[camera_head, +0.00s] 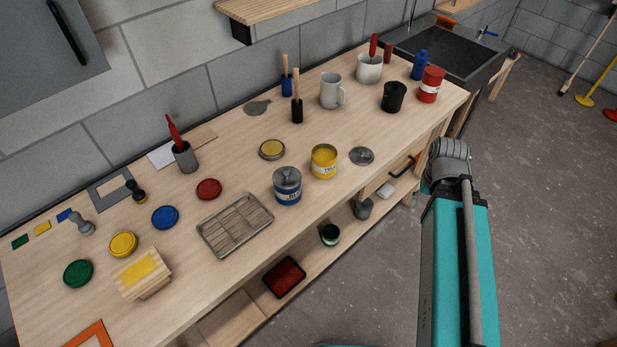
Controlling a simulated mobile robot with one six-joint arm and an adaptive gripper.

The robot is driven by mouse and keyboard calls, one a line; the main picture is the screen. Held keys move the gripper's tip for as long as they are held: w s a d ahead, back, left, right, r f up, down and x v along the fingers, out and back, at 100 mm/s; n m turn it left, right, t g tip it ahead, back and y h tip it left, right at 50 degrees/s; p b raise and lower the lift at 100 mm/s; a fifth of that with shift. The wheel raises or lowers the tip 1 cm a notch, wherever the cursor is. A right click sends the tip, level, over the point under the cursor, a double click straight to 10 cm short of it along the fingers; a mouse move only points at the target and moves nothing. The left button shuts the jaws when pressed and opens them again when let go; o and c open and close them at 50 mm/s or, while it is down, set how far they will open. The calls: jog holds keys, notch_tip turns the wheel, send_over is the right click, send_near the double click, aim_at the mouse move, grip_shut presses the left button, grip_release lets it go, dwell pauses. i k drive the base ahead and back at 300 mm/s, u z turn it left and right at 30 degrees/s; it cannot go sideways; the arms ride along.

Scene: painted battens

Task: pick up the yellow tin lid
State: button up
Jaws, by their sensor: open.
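A round yellow lid (123,244) lies flat on the workbench at the left, between a green lid and a blue lid. A second round lid (271,149), dull yellow with a darker rim, lies near the middle of the bench, behind the yellow tin (323,161). That tin stands upright, and its top shows yellow. My arm rises at the right, in front of the bench, ending in view at a grey joint away from both lids. I cannot make out my gripper or its fingers.
Beside the yellow lid are a green lid (78,273), a blue lid (165,217) and a wooden block with yellow on top (142,273). A wire rack (235,224), a blue tin (287,186) and a red lid (209,189) stand further right. A shelf (234,28) overhangs the back.

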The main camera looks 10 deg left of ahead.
aim_at(360, 156)
jog(key=k, duration=0.95)
jog(key=u, duration=0.55)
jog(key=i, duration=1.5)
jog(key=u, duration=0.05)
